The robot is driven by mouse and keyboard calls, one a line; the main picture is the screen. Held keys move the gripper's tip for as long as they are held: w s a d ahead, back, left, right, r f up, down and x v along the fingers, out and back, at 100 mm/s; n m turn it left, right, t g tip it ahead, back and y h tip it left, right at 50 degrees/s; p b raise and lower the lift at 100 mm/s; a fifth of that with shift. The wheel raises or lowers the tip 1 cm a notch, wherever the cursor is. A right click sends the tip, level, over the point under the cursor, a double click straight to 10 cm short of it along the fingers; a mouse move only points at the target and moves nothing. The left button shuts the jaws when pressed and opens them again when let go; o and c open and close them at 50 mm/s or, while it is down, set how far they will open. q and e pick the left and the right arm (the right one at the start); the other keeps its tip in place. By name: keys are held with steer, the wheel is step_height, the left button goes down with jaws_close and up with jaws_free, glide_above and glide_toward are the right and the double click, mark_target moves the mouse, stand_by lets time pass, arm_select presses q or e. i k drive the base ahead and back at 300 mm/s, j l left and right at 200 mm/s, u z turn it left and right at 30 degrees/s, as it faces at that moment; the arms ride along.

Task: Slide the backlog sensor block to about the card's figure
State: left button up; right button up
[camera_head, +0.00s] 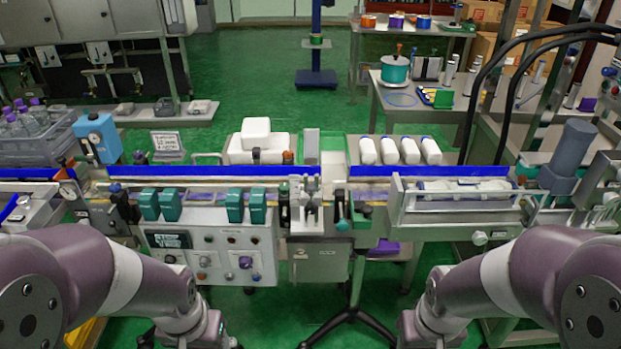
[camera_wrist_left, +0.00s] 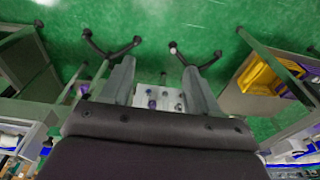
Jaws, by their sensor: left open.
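A small card (camera_head: 168,146) with dark print stands at the back of the line, left of centre; its figure is too small to read. I cannot tell for sure which part is the backlog sensor block. A blue box (camera_head: 98,138) stands at the left end of the conveyor (camera_head: 250,171), and small dark pieces sit along its front rail. My left gripper (camera_wrist_left: 158,70) is open and empty in the left wrist view, with the control panel (camera_wrist_left: 158,98) showing between its fingers. In the head view both arms enter at the bottom, with neither gripper's fingers visible.
The panel (camera_head: 212,252) with green-capped switches and knobs fronts the line. A clear-covered unit (camera_head: 455,193) and grey cylinder (camera_head: 568,150) are at right. Green floor (camera_head: 270,80) is open behind.

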mark_target(310, 188)
steer(key=u, duration=0.7)
steer(key=k+u, duration=0.1)
steer(key=u, duration=1.25)
steer(key=j+u, duration=0.1)
steer(key=u, duration=0.6)
steer(key=j+u, duration=0.1)
steer(key=u, duration=1.3)
steer(key=j+u, duration=0.15)
steer(key=u, duration=1.2)
